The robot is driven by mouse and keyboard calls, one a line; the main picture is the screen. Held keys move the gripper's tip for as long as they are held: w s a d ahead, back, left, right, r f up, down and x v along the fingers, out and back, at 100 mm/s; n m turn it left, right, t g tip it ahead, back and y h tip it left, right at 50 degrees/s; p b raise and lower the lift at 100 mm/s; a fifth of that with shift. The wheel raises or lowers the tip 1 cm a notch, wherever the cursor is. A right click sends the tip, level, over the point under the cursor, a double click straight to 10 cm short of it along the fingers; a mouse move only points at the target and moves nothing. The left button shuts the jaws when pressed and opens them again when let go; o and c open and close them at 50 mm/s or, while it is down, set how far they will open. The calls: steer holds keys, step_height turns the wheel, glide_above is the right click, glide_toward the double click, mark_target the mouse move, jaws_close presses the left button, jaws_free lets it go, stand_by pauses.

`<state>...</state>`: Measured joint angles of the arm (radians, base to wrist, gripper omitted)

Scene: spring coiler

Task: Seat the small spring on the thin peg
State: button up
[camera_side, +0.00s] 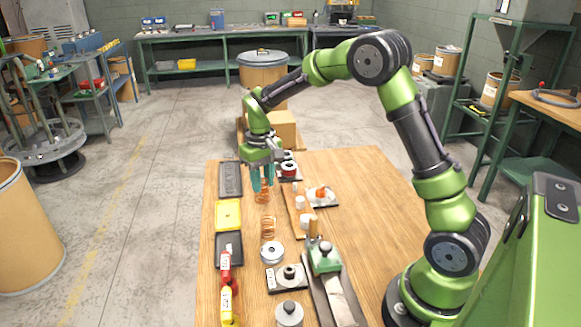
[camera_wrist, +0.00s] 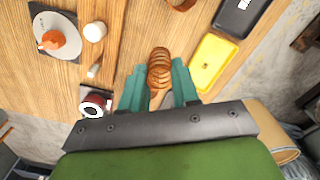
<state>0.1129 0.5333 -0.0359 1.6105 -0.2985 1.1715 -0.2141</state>
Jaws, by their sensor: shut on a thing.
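My gripper (camera_side: 262,178) has teal fingers and points down over the far left part of the wooden table. It is shut on a copper coil spring, which I take for the small spring (camera_side: 263,191). In the wrist view the spring (camera_wrist: 159,66) shows between and beyond the fingertips (camera_wrist: 159,88). Whether its lower end touches the table is unclear. A second copper spring (camera_side: 268,228) stands nearer the side camera. I cannot tell which part is the thin peg. An orange piece (camera_side: 321,192) sits on a pale disc and dark plate, also in the wrist view (camera_wrist: 53,39).
A dark red spool (camera_side: 289,169) stands close right of my gripper. White cylinders (camera_side: 299,202) stand along a wooden strip. A yellow tray (camera_side: 228,214) and dark trays line the left edge. The table's right side is clear.

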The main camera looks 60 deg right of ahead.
steer(key=shift+d, duration=0.1)
steer(key=s+d+r, duration=0.1)
steer(key=d+r, duration=0.3)
steer(key=d, duration=0.9)
steer(key=shift+s+a+f, duration=0.1)
steer(key=shift+a+f, duration=0.05)
steer(key=shift+f, duration=1.2)
steer(key=shift+s+a+f, duration=0.1)
steer(key=shift+f, duration=1.25)
steer(key=shift+f, duration=1.8)
steer(key=o, duration=1.2)
